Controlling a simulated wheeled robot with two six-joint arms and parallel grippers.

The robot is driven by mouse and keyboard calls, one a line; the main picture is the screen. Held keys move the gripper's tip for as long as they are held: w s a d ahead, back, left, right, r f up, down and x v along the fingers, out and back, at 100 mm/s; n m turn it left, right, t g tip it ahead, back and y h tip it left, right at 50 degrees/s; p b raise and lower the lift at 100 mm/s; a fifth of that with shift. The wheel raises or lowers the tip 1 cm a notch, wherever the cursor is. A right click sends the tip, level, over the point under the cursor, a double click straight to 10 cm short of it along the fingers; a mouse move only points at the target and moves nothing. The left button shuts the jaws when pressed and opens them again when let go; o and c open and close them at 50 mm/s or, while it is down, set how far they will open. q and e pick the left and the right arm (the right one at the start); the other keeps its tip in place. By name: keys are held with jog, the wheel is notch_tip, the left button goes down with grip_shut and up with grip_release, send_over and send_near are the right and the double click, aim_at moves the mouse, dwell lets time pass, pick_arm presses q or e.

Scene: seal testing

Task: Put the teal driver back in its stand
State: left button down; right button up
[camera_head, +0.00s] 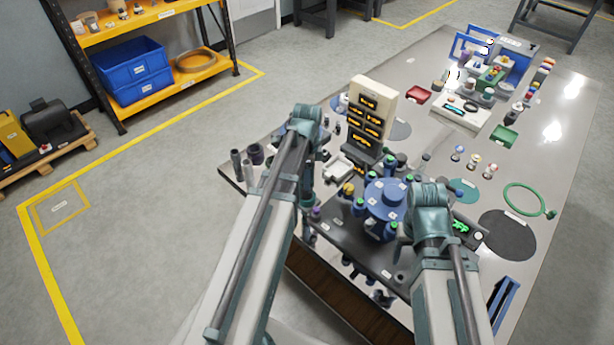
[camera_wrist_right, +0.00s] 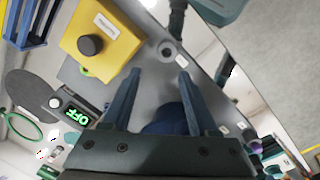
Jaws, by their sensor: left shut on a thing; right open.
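I cannot clearly pick out the teal driver or its stand in either view. My left gripper (camera_head: 311,228) points down at the table's near left edge, small and partly hidden by its arm. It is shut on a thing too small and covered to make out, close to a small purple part. My right gripper (camera_wrist_right: 160,80) is open in the right wrist view, with nothing between its fingers. In the head view its fingers are hidden below the wrist.
A blue carousel (camera_head: 385,199) with several green-capped vials stands between my arms. A cream display tower (camera_head: 368,115) is behind it. Dark cylinders (camera_head: 256,154) stand at the left edge. A yellow box (camera_wrist_right: 100,42) with a black knob is beside my right gripper.

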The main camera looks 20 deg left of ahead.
pick_arm(q)
jog(key=shift+f, duration=0.15)
jog(key=shift+f+b, duration=0.3)
jog(key=shift+b, duration=0.15)
jog(key=shift+c, duration=1.2)
grip_release()
jog(key=shift+r, duration=0.1)
jog(key=shift+r+p, duration=2.5)
jog(key=shift+p, duration=0.1)
jog(key=shift+s+a+f, duration=0.1)
jog(key=shift+s, duration=0.05)
